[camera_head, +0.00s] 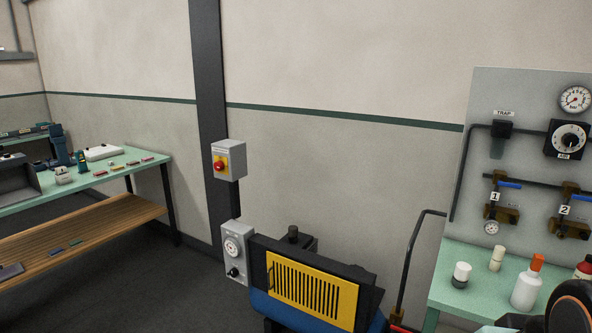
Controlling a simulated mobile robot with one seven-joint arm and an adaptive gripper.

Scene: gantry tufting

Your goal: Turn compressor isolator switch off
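The compressor (312,289) stands right beside that box, with a yellow slotted grille, a black top and a blue body cut off by the bottom edge. My gripper is not in view, and nothing is seen touching the switch.
A green-topped bench (140,162) with a wooden lower shelf (100,225) stands at left. At right, a grey panel (480,95) carries a gauge, valves and pipes above a green table (450,262) with bottles. A dark pipe (410,265) rises beside the compressor. Floor left of it is clear.

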